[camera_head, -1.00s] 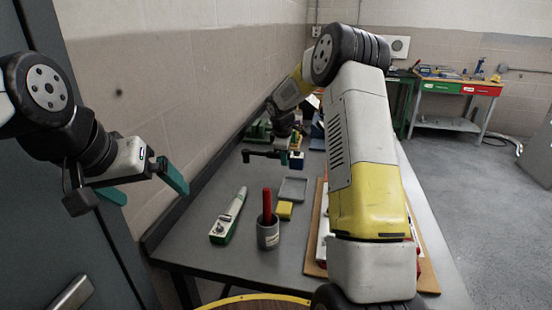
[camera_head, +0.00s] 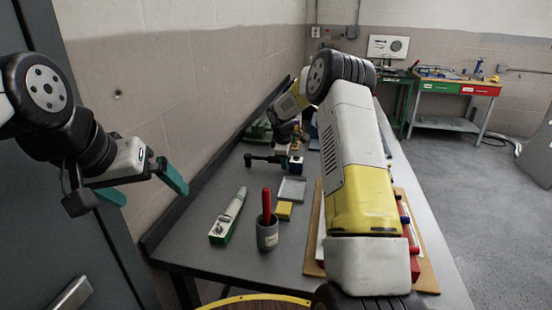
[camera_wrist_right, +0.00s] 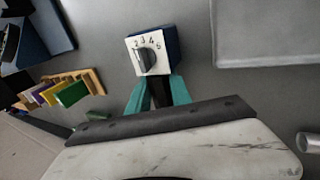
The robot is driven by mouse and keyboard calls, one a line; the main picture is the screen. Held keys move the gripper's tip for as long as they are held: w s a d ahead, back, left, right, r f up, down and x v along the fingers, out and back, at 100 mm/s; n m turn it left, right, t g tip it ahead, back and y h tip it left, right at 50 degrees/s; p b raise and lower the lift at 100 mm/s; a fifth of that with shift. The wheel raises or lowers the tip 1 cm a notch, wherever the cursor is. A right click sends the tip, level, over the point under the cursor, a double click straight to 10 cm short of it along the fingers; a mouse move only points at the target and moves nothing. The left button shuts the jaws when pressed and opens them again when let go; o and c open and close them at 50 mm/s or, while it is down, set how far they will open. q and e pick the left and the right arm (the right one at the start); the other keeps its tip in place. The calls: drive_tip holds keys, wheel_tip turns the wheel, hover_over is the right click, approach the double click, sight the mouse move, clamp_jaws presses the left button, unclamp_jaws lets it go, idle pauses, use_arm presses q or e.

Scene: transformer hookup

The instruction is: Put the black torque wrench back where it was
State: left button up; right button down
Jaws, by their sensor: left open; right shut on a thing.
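My right gripper (camera_wrist_right: 158,92) has its teal fingers close together on a dark thing, seen as a narrow black strip between them in the wrist view. In the head view, a dark bar with a short bent end (camera_head: 262,158) extends left from this gripper, low over the bench; it appears to be the black torque wrench. Whether it touches the bench is unclear. A blue box with a white numbered dial face (camera_wrist_right: 148,50) is just beyond the fingertips; it also shows in the head view (camera_head: 296,165). My left gripper (camera_head: 148,190) is open and empty, left of the bench.
On the grey bench are a shallow tray (camera_head: 291,189), a yellow block (camera_head: 284,210), a grey cup (camera_head: 267,236) with a red-handled tool, and a white-green instrument (camera_head: 228,217). A wooden board (camera_head: 427,270) lies right, partly behind my arm. A rack of coloured pieces (camera_wrist_right: 62,92) shows in the wrist view.

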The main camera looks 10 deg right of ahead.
drive_tip(key=c, duration=1.2)
unclamp_jaws()
drive_tip(key=shift+o, duration=0.2)
drive_tip(key=s+a+r+m, duration=0.1)
drive_tip(key=s+r, duration=0.6)
drive_tip(key=r, duration=0.3)
drive_tip(key=s+a+r+m, duration=0.2)
drive_tip(key=s+r, duration=0.5)
drive_tip(key=r, duration=0.3)
drive_tip(key=s+a+r+m+t+y, duration=0.1)
drive_tip(key=s+m, duration=0.4)
drive_tip(key=s, duration=1.1)
drive_tip(key=s+a+r+m+t+y, duration=0.1)
drive_tip(key=s+m, duration=0.3)
drive_tip(key=s, duration=1.1)
drive_tip(key=shift+s+a+r+m+y, duration=0.4)
drive_tip(key=shift+a+y, duration=0.35)
drive_tip(key=shift+y, duration=0.15)
